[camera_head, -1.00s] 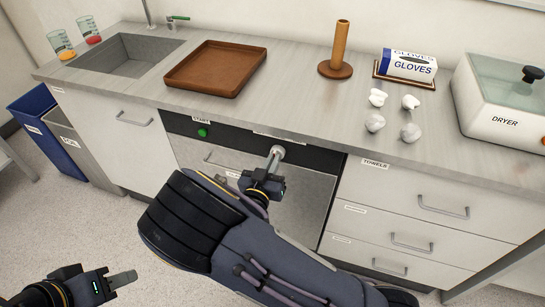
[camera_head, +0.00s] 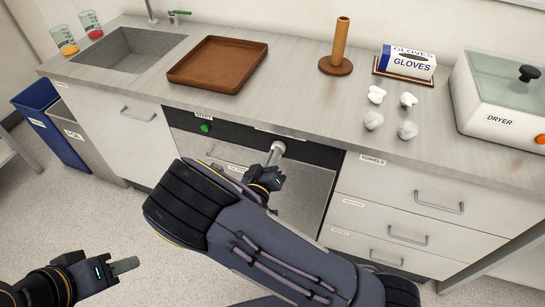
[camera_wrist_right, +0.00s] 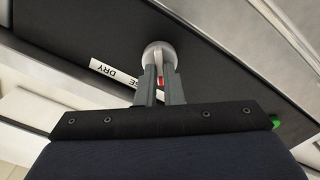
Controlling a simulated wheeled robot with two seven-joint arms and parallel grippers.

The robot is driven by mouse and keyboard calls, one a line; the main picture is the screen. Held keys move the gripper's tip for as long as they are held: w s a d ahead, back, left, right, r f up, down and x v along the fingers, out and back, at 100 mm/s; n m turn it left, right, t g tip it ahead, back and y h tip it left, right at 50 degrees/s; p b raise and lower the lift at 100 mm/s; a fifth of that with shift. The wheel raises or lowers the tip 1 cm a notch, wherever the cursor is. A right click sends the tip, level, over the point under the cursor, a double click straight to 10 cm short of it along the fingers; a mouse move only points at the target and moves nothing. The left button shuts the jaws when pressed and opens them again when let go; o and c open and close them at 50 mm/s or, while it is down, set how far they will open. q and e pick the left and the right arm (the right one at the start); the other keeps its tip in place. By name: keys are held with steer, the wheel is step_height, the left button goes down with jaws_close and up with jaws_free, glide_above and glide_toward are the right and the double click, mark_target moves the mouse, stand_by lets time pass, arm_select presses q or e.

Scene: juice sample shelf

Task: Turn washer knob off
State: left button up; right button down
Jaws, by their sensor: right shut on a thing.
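The round silver washer knob (camera_head: 278,147) is on the black panel under the countertop, right of the green start button (camera_head: 205,128). My right gripper (camera_head: 272,160) is at the knob. In the right wrist view the knob (camera_wrist_right: 158,50) sits between the two grey fingers of my right gripper (camera_wrist_right: 160,78), which are shut on it. A small red mark shows between the fingers. The fingers hide part of the knob. A white label (camera_wrist_right: 113,74) reading "DRY" lies beside it. My left gripper (camera_head: 125,265) is low at the left, over the floor, away from the panel; its finger gap is not visible.
The countertop holds a brown tray (camera_head: 180,76), a wooden post (camera_head: 340,45), a gloves box (camera_head: 408,64), white crumpled pieces (camera_head: 373,120) and a dryer (camera_head: 500,112). Drawers (camera_head: 390,217) are right of the washer. Bins (camera_head: 45,125) stand at the left.

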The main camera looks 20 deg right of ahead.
steer(key=c, duration=1.6)
jaws_free()
steer(key=shift+o, duration=0.2)
steer(key=v, duration=0.7)
steer(key=shift+s+a, duration=0.25)
steer(key=shift+s, duration=0.1)
